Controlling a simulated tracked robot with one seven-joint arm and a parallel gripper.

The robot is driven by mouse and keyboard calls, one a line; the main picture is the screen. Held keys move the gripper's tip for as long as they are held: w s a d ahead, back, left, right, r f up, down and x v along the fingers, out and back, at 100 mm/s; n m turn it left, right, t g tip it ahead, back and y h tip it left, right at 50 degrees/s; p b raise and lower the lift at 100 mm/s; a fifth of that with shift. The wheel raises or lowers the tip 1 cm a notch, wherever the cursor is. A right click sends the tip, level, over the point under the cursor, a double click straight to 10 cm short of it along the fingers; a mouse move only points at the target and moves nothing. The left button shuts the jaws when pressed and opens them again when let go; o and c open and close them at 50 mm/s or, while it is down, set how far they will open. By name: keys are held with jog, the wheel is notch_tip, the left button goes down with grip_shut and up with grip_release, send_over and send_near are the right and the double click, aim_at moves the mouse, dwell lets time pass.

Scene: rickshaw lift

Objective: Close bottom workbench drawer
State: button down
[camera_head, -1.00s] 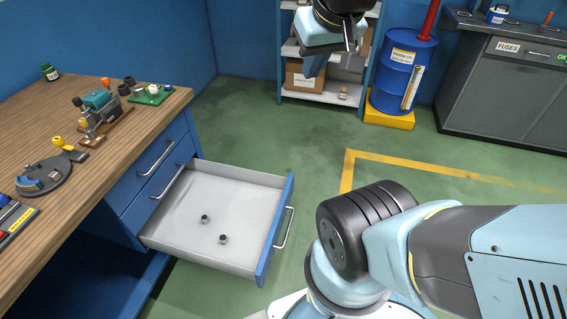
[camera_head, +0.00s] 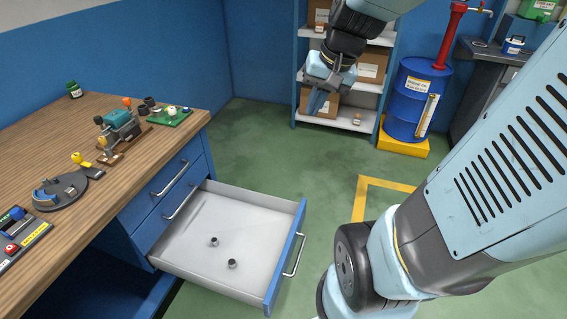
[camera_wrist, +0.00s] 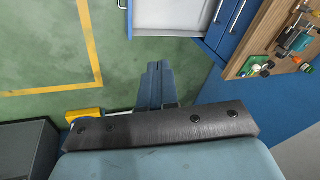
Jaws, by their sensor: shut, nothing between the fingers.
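The bottom workbench drawer (camera_head: 190,262) is pulled far out of the blue workbench (camera_head: 135,215). Its blue front panel has a silver handle (camera_head: 296,256) facing right. Two small dark cylindrical parts (camera_head: 232,263) lie on its floor. My gripper (camera_head: 317,103) is up in the air in front of the shelf, beyond the drawer and apart from it. Its fingers are together and empty, pointing down. In the wrist view the shut fingers (camera_wrist: 156,80) point toward the drawer (camera_wrist: 165,18), which shows partly at the top edge.
Two drawers above, with handles (camera_head: 170,178), are shut. Tools and parts lie on the wooden bench top (camera_head: 110,185). A shelf (camera_head: 340,120) with boxes and a blue drum (camera_head: 408,105) on a yellow base stand at the back. Green floor (camera_head: 270,150) is free beyond the drawer.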

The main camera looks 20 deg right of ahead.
jog(key=w+d+f+m+y, duration=0.2)
jog(key=w+d+f+m, duration=0.15)
jog(key=f, duration=0.35)
jog(key=w+d+f+m+y, duration=0.1)
jog(key=w+d+f+m, duration=0.2)
jog(key=w+f, duration=0.3)
jog(key=w+d+f+m+y, duration=0.2)
jog(key=w+d+f+m, duration=0.1)
jog(key=f, duration=0.5)
jog(key=s+d+f+m+t, duration=0.1)
jog(key=d+f+m, duration=0.25)
jog(key=f, duration=0.55)
jog(key=s+d+f+m, duration=0.2)
jog(key=f+m, duration=0.2)
jog(key=f, duration=0.5)
jog(key=s+d+f+m+t, duration=0.1)
jog(key=d+f+m, duration=0.25)
jog(key=f, duration=0.55)
jog(key=w+a+f+m, duration=0.1)
jog(key=w+a+f, duration=0.5)
jog(key=a+f, duration=0.2)
jog(key=shift+w+a, duration=0.15)
jog(key=shift+a, duration=0.55)
